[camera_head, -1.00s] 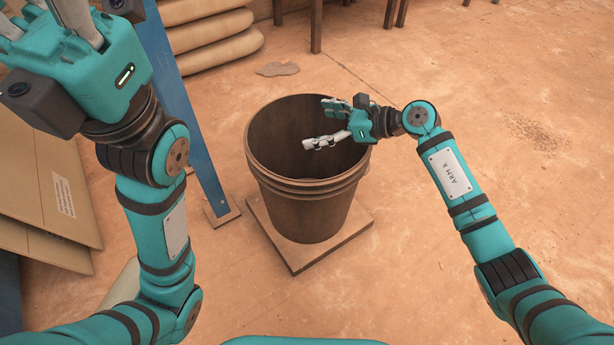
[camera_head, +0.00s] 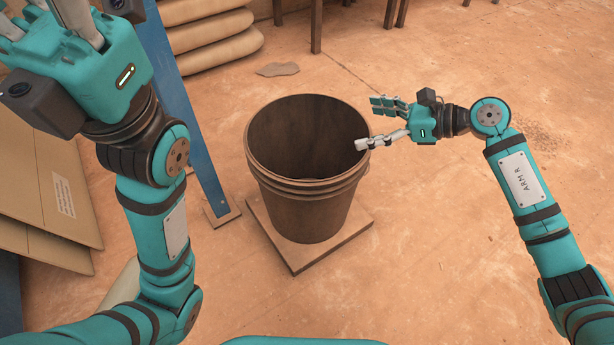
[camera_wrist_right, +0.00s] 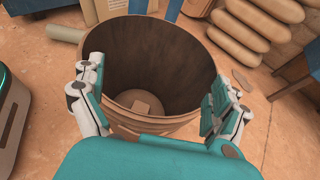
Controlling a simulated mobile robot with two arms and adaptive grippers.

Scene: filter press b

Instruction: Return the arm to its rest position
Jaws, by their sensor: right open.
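My right gripper (camera_head: 372,124) is open and empty in the head view. Its fingers point left, over the right rim of a dark brown bucket (camera_head: 308,205). In the right wrist view the spread fingers of the right gripper (camera_wrist_right: 160,105) frame the bucket (camera_wrist_right: 170,50), and a small brown block-like shape (camera_wrist_right: 140,101) shows low inside it. My left arm stands raised at the left of the head view; the left gripper's fingers (camera_head: 65,12) are cut off by the top edge, so their opening is unclear.
The bucket stands on a flat square board (camera_head: 335,245). A blue post (camera_head: 190,110) rises left of it. Stacked tan sacks (camera_head: 222,40) lie behind, and cardboard sheets (camera_head: 40,190) lean at the left. The floor to the right is open.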

